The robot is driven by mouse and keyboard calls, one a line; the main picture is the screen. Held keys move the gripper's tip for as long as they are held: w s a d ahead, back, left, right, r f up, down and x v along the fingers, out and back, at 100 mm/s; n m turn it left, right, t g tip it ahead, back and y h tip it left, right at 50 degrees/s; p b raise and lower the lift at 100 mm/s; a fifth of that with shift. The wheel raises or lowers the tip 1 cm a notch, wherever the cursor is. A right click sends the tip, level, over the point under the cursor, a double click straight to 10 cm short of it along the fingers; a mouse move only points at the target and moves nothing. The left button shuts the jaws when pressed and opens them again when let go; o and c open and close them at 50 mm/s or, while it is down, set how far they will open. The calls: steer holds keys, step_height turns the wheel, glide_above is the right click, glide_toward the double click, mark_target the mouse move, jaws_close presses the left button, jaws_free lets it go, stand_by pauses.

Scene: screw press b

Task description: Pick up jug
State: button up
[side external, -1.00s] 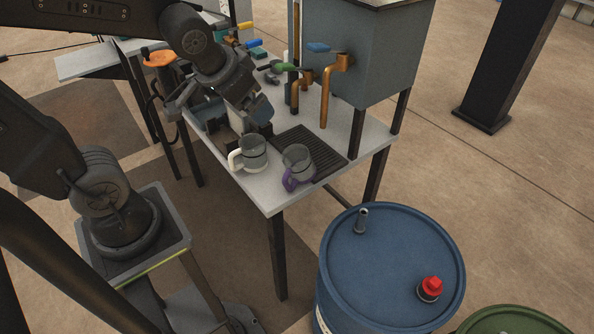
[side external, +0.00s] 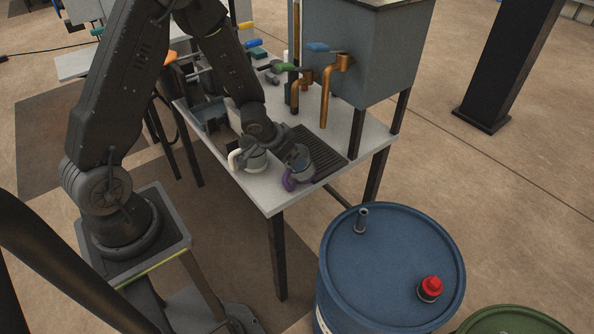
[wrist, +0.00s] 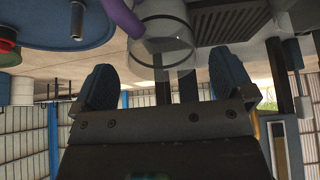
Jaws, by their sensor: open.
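A clear jug with a purple handle (side external: 290,180) stands near the front corner of the table, beside the grated drip tray. In the wrist view this jug (wrist: 163,38) shows at the top centre, its purple handle curving up to the left. My gripper (side external: 298,155) is low at this jug and partly hides it. In the wrist view the blue fingers of my gripper (wrist: 163,68) are apart, one on each side of the jug's image, with nothing gripped. A second clear jug with a white handle (side external: 252,160) stands to the left, partly behind my wrist.
The dark drip tray (side external: 330,157) lies right of the jugs. A grey tank (side external: 375,55) with copper taps (side external: 326,95) stands above the table's back right. A blue barrel (side external: 390,265) stands in front of the table. The table's front corner (side external: 270,205) is bare.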

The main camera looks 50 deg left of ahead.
steer(key=shift+x, duration=3.2)
steer(key=c, duration=0.9)
steer(key=shift+r, duration=0.15)
steer(key=shift+c, duration=0.2)
steer(key=shift+r, duration=1.3)
steer(key=s+a+r, duration=0.7)
steer(key=a+r, duration=0.1)
steer(key=a, duration=0.1)
steer(key=w+d, duration=0.1)
steer(key=d, duration=1.3)
steer(key=shift+r, duration=0.2)
